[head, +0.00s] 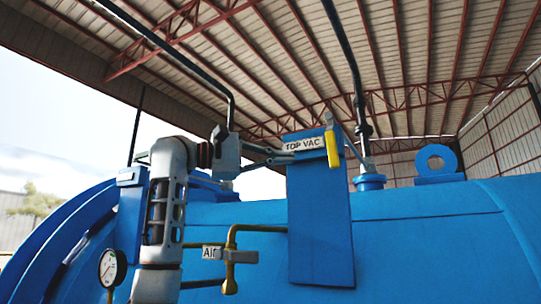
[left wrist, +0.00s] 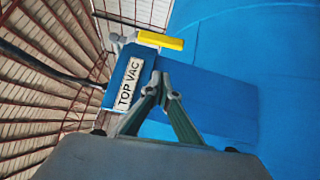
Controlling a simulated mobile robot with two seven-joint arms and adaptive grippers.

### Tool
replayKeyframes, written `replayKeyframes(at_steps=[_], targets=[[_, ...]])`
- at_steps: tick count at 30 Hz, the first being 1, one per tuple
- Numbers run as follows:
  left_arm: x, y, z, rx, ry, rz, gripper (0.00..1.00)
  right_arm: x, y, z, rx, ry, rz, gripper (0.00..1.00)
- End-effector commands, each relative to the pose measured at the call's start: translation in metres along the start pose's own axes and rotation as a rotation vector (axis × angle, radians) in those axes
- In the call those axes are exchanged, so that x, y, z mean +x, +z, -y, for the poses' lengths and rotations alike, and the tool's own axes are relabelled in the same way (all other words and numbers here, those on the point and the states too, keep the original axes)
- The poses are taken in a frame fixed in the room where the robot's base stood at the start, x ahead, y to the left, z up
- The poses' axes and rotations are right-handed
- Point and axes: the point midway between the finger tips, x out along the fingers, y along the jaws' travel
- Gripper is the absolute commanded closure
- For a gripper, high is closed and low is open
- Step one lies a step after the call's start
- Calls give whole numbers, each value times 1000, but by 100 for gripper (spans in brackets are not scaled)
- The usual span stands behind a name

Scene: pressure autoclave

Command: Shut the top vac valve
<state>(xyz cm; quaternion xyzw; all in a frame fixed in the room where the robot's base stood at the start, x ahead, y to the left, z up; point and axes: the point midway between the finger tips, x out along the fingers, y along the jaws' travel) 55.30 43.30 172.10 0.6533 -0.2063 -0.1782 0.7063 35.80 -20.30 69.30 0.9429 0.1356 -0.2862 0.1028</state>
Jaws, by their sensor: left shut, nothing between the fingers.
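The top vac valve has a yellow handle (head: 332,149) that hangs down beside the white TOP VAC label (head: 303,144), at the top of a blue upright panel (head: 320,225). In the left wrist view the yellow handle (left wrist: 160,41) lies crosswise beyond my fingertips, and the label (left wrist: 130,84) is beside them. My left gripper (head: 288,156) is shut and empty, its fingers pointing right toward the label. In the left wrist view its fingertips (left wrist: 163,88) meet and look apart from the handle. Whether they touch the panel, I cannot tell. My right gripper is not in view.
A dark vertical pipe (head: 357,95) rises behind the handle. A blue lifting ring (head: 436,160) stands on the tank (head: 430,240) at right. Space right of the handle looks free.

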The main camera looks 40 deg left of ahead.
Motion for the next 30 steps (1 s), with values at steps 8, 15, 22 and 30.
replayKeyframes(at_steps=[8,15,22,30], targets=[[51,8,-1,2,0,4,100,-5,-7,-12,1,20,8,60],[68,25,0,3,-1,0,100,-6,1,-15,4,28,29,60],[71,28,0,2,0,-2,100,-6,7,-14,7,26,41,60],[71,28,0,0,1,-2,100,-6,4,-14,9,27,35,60]])
